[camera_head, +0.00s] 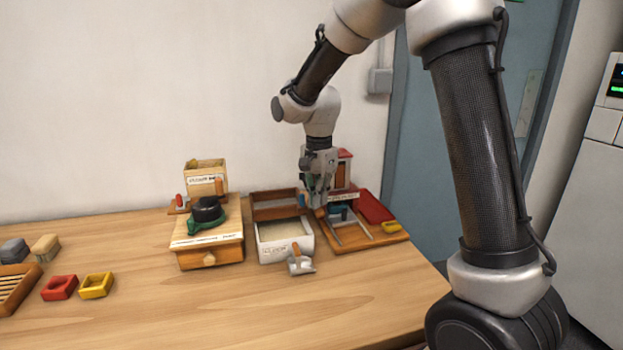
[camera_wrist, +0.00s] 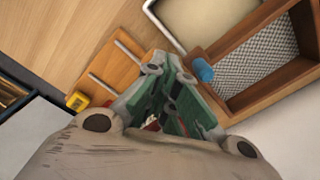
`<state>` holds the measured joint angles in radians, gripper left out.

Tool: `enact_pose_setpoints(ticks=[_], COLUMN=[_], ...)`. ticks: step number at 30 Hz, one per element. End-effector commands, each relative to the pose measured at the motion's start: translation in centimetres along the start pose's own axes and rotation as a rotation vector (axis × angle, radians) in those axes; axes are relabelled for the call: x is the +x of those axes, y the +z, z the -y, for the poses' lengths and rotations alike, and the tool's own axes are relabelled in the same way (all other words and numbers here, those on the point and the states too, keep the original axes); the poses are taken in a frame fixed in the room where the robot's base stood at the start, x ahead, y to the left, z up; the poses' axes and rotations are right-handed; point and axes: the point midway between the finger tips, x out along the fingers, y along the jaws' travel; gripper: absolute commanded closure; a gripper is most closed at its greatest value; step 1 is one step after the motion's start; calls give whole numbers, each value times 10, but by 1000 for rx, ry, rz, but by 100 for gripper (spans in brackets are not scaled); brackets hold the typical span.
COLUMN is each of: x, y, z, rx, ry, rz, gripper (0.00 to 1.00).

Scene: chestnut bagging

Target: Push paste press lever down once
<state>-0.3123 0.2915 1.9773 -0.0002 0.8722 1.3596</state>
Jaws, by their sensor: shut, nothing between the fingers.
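My gripper (camera_head: 318,196) is shut and empty. It points down over the left back part of the wooden board station (camera_head: 345,243) at the table's right end. In the wrist view its green-padded fingers (camera_wrist: 160,78) come together above that board (camera_wrist: 108,66), beside two metal rods. A wooden and red upright (camera_head: 343,170) stands behind the gripper and is partly covered by it. A dark blue part (camera_head: 341,213) sits on the board just right of the fingertips. I cannot tell for sure which part is the paste press lever, or whether the fingers touch anything.
A white bin (camera_head: 264,254) with a wooden-handled scoop (camera_head: 300,264) stands left of the board. A wooden box (camera_head: 208,256) bearing a green and black device (camera_head: 207,214) is further left. A red block (camera_head: 374,207) and yellow piece (camera_head: 391,227) lie right.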

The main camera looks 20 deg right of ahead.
Motion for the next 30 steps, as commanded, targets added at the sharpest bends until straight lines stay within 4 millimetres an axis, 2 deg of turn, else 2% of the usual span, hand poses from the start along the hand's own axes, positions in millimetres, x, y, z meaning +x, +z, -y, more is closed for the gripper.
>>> enact_pose_setpoints(ticks=[8, 13, 16, 30], x=[1, 10, 7, -52], y=[0, 1, 0, -2], z=[0, -1, 0, 5], rx=[0, 0, 0, 0], ry=[2, 4, 1, -2], rz=[1, 1, 1, 0], gripper=[100, 100, 100, 100])
